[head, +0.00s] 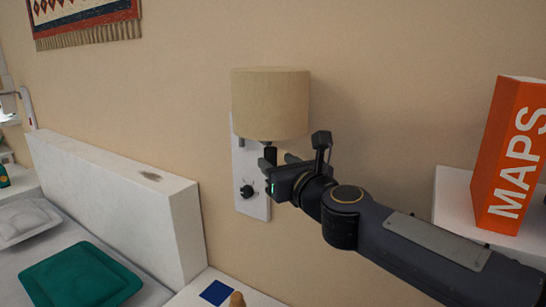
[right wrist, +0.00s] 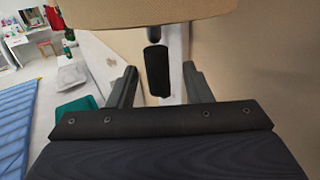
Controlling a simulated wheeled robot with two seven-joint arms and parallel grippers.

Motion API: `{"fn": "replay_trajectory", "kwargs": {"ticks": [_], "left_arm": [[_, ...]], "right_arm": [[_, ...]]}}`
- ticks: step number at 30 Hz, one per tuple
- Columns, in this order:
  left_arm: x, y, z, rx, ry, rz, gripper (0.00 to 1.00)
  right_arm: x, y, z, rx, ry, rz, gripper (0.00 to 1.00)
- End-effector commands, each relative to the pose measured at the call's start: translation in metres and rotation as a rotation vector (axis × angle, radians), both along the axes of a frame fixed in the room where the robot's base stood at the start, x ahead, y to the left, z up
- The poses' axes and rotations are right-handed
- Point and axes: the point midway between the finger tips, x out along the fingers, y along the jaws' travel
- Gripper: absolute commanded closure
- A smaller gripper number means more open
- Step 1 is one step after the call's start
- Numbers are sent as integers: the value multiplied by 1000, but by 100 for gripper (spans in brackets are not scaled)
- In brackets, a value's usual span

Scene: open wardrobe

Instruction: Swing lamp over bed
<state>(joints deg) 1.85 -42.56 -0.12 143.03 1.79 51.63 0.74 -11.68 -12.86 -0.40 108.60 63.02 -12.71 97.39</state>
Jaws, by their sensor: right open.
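The wall lamp has a beige drum shade (head: 270,103) above a white wall plate (head: 251,200) with a dark knob (head: 247,191). My right gripper (head: 279,163) is open just below the shade, in front of the plate. In the right wrist view, the lamp's dark stem (right wrist: 157,70) hangs below the shade (right wrist: 150,10), between the lines of the two open fingers (right wrist: 160,85). Contact with the stem cannot be told. The bed lies at the lower left, with a white headboard (head: 110,190) and a green pillow (head: 80,278). My left gripper is not in view.
An orange MAPS book (head: 510,155) stands on a white shelf (head: 455,205) at the right. A bedside top below the lamp holds a blue square (head: 216,292) and a tan object (head: 237,299). A fringed hanging (head: 85,20) is high on the wall.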

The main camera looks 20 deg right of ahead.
Motion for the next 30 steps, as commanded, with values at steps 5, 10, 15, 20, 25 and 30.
{"fn": "replay_trajectory", "kwargs": {"ticks": [5,10,15,20,25,30], "left_arm": [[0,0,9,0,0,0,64],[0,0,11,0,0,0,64],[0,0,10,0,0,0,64],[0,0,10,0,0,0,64],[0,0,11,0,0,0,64],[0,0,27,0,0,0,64]], "right_arm": [[-29,-1,2,0,-1,-3,55],[-40,-1,1,-1,0,-2,55],[-41,-1,0,-1,0,-2,55],[-41,0,0,-1,0,-2,55],[-41,0,0,-5,0,0,55],[-53,12,6,-240,1,81,55]]}}
